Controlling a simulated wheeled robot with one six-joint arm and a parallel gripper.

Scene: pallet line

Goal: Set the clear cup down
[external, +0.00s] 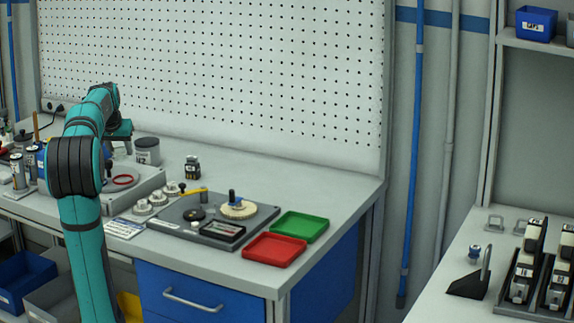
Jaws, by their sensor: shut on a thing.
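My gripper (121,140) is low over the back left part of the workbench, partly behind my own arm. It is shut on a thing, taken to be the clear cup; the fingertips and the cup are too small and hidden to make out. A grey tray-like fixture (150,184) with a red ring (122,180) lies in front of the gripper. A dark grey round canister (147,151) stands just to its right.
On the workbench (330,200) are several metal cylinders (157,198), a dark plate (180,228) with a cream disc (238,209), a small black box (193,167), a green tray (300,226) and a red tray (274,246). A pegboard (220,70) rises behind. The back right surface is clear.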

